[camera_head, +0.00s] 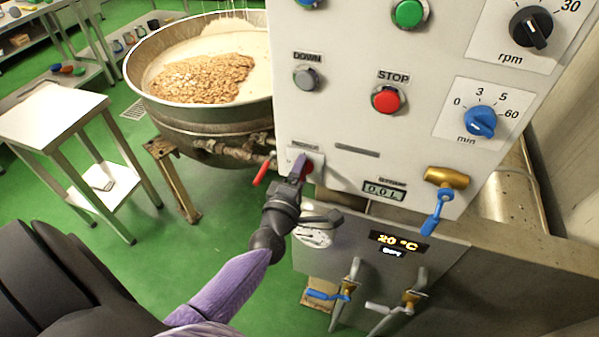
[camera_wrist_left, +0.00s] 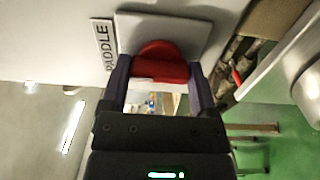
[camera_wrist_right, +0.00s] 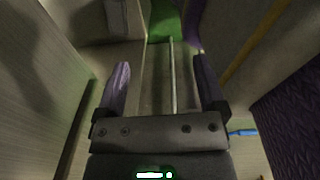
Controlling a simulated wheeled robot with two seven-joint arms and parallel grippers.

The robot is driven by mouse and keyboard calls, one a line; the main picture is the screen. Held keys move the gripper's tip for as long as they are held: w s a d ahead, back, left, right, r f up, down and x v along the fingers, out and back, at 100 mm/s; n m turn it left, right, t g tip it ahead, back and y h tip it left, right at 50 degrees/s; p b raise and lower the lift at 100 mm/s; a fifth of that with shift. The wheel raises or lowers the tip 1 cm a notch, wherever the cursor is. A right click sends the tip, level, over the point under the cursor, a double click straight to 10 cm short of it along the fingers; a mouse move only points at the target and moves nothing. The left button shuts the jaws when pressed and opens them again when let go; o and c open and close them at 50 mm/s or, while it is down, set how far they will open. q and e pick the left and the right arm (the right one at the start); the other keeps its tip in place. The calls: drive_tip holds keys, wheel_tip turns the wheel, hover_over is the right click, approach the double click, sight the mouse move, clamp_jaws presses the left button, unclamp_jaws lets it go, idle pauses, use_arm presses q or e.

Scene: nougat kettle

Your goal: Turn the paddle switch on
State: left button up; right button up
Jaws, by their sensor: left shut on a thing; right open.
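The paddle switch is a red rotary knob (camera_wrist_left: 163,62) on a pale plate, beside a label reading PADDLE in the left wrist view. In the head view only a bit of its red (camera_head: 309,166) shows at the lower left of the control panel (camera_head: 345,125). My left gripper (camera_head: 303,169) is at the switch, its fingers on either side of the red knob and shut on it. The fingers hide most of the knob in the head view. My right gripper (camera_wrist_right: 162,78) is open and empty in the right wrist view; it is not seen in the head view.
The kettle (camera_head: 200,125) with nougat mass stands behind the panel at left. A red-handled valve (camera_head: 260,174) is close to my left gripper. Below are a temperature display (camera_head: 398,243) and pipe valves (camera_head: 347,287). A white table (camera_head: 55,115) stands at left on green floor.

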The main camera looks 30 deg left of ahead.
use_arm(q)
drive_tip(key=shift+f, duration=0.1)
drive_tip(key=o, duration=1.1)
drive_tip(key=v, duration=1)
drive_tip(key=shift+a, duration=0.1)
